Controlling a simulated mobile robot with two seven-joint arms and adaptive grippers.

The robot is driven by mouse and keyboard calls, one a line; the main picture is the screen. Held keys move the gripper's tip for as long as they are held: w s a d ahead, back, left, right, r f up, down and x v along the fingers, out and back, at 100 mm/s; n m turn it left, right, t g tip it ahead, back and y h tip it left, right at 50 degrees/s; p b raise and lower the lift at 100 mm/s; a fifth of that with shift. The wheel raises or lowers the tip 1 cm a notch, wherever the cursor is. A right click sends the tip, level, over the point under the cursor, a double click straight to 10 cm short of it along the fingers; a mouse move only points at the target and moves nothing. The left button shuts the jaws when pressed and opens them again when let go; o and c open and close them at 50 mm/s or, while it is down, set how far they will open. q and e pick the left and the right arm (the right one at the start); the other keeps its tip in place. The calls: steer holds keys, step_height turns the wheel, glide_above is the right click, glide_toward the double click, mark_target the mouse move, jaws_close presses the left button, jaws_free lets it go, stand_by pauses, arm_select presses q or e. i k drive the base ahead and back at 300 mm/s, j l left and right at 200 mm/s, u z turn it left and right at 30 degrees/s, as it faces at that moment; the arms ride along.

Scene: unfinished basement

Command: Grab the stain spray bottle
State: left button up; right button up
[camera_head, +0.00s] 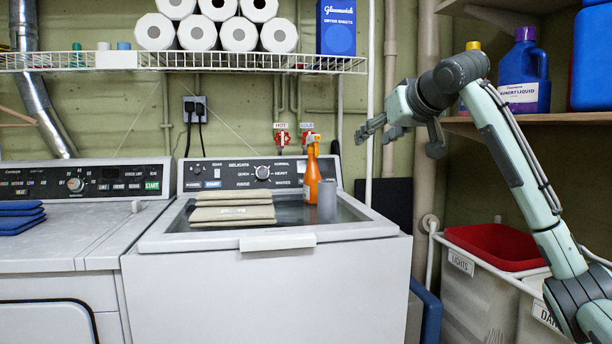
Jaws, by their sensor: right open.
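An orange spray bottle (312,176) stands upright on the lid of the white washing machine (262,270), near its right rear. A grey cylinder (327,201) stands just in front of its right side and hides part of its base. My right gripper (368,129) is to the right of the bottle and higher, pointing left. It is open and empty, apart from the bottle. My left gripper is not in view.
Folded beige cloths (232,208) lie on the washer lid left of the bottle. A wire shelf (200,61) with paper rolls hangs above. A wooden shelf (560,118) with detergent jugs and laundry bins (480,285) are at the right.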

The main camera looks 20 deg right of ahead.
mark_target(311, 177)
steer(key=i+l, duration=0.1)
steer(key=i, duration=0.45)
steer(key=i+l, duration=0.1)
steer(key=i, duration=0.45)
